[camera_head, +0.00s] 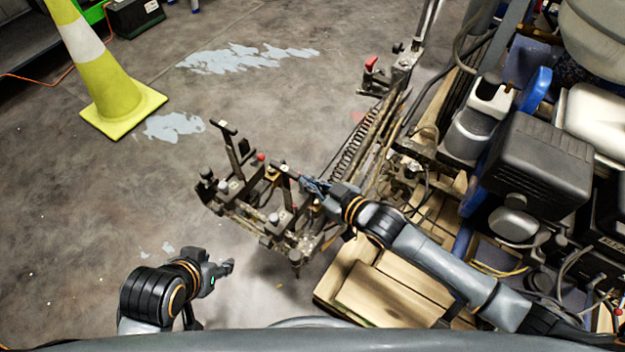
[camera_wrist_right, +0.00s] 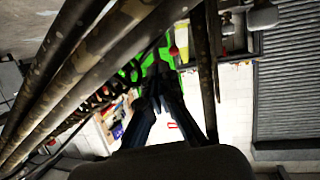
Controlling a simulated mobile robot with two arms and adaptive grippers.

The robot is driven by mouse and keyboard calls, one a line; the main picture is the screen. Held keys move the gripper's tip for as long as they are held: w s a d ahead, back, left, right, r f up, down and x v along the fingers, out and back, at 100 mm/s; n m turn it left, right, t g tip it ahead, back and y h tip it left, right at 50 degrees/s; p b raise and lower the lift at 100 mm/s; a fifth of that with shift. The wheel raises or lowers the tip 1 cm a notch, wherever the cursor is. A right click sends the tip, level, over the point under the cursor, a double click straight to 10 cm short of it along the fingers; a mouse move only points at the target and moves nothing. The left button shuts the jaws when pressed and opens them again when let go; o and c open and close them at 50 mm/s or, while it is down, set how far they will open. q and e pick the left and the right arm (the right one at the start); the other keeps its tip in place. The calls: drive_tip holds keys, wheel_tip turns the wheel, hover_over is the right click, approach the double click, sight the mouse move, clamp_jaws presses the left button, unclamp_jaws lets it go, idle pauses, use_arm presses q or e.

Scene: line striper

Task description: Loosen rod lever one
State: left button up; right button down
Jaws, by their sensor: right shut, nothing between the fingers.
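The line striper's metal rod assembly (camera_head: 262,205) stands in the middle of the head view, with dark upright levers and clamps. One T-topped lever (camera_head: 232,150) rises at its far left, and another dark lever (camera_head: 285,172) stands near its right end. I cannot tell which is rod lever one. My right gripper (camera_head: 308,184) is shut and empty beside the right end of the assembly; contact cannot be made out. In the right wrist view its fingers (camera_wrist_right: 159,98) meet among dark rods (camera_wrist_right: 75,75). My left gripper (camera_head: 228,267) hangs over bare floor, apart from the assembly; its jaw opening is unclear.
The striper's body with a dark engine box (camera_head: 540,165) fills the right side. A wooden pallet (camera_head: 385,295) lies below my right arm. A coil spring (camera_head: 357,142) and rods run behind my right gripper. A yellow cone (camera_head: 112,95) stands at upper left. The left floor is clear.

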use_arm(q)
drive_tip(key=s+a+r+g+p, duration=0.1)
drive_tip(key=s+r+g+p, duration=0.1)
drive_tip(key=s+p, duration=0.15)
use_arm(e)
drive_tip(key=shift+w+a+r+g+h+b, duration=0.2)
drive_tip(key=shift+a+r+g+h+b, duration=0.1)
drive_tip(key=shift+r+h+b, duration=0.1)
drive_tip(key=shift+w+a+g+h+p, duration=0.2)
drive_tip(key=shift+a+g+h+p, duration=0.15)
drive_tip(key=shift+p, duration=0.8)
drive_tip(key=a+h+p, duration=0.1)
drive_tip(key=p, duration=0.1)
drive_tip(key=shift+w+g+p, duration=0.25)
drive_tip(key=shift+w+p, duration=0.1)
use_arm(q)
wheel_tip(320, 180, down, 21)
drive_tip(key=s+g, duration=0.1)
drive_tip(key=s, duration=0.1)
drive_tip(key=shift+s+f+g+y+p, duration=0.15)
drive_tip(key=shift+f+g+y+p, duration=0.05)
drive_tip(key=shift+g+y+p, duration=0.1)
use_arm(e)
drive_tip(key=shift+w+a+f, duration=0.1)
drive_tip(key=shift+w+a, duration=0.2)
drive_tip(key=shift+a, duration=0.15)
use_arm(q)
drive_tip(key=shift+a, duration=0.1)
